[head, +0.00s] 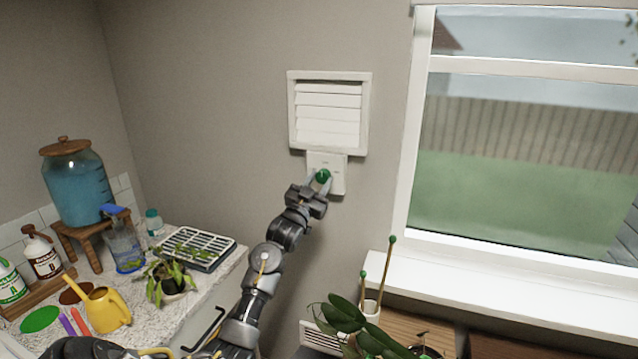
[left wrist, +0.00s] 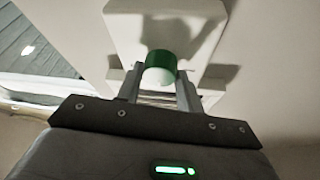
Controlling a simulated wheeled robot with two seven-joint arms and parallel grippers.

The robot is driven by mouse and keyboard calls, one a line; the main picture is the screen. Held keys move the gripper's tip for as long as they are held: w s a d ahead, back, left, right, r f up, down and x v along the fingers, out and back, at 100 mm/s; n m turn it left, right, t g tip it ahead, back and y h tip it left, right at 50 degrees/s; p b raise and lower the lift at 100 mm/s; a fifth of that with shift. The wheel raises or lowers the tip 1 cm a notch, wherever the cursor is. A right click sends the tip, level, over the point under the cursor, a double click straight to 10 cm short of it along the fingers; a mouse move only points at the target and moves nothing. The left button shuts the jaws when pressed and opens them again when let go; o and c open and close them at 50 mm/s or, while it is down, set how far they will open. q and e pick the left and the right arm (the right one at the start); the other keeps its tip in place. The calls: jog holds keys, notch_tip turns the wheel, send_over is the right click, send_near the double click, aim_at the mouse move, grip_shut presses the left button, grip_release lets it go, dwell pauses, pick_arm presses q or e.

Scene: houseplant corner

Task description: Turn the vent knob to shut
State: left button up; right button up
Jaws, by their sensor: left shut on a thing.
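The vent knob (head: 323,176) is green and round, on a white plate (head: 338,186) on the wall, just below the white slatted vent (head: 328,113). The slats look flat and closely overlapping. My left gripper (head: 319,182) reaches up to the plate and is shut on the knob. In the left wrist view the knob (left wrist: 160,68) sits between the two fingers (left wrist: 160,90), with the plate (left wrist: 190,25) behind it. Any pointer on the knob is hidden or too small to read. My right gripper is not in view.
A counter (head: 215,285) at left holds a blue water dispenser (head: 75,188), a seed tray (head: 195,248), a potted plant (head: 172,278) and a yellow watering can (head: 106,309). A window (head: 520,150) is at right, above a white sill (head: 500,300). A leafy plant (head: 345,318) stands at the bottom.

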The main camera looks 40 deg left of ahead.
pick_arm(q)
jog(key=shift+n, duration=0.4)
jog(key=shift+c, duration=0.4)
jog(key=n+y, duration=0.2)
jog(key=n, duration=0.1)
jog(key=shift+d+n, duration=0.15)
jog(key=shift+n, duration=0.25)
jog(key=n+y, duration=0.1)
jog(key=n, duration=0.1)
jog(key=n+g+y, duration=0.1)
jog(key=n+y, duration=0.1)
jog(key=n, duration=0.1)
jog(key=shift+w+d+n+g+p, duration=0.1)
jog(key=shift+d+n+g+p, duration=0.05)
jog(key=shift+n+g+p, duration=0.15)
jog(key=n+g+y, duration=0.1)
jog(key=n, duration=0.2)
jog(key=n+g+y, duration=0.1)
jog(key=n, duration=0.3)
jog(key=shift+d+r+y+p, duration=0.1)
jog(key=shift+y+p, duration=0.2)
jog(key=shift+y, duration=0.1)
jog(key=shift+n+g+y, duration=0.3)
jog(key=shift+n+g, duration=0.5)
jog(key=shift+n, duration=0.6)
jog(key=o, duration=1)
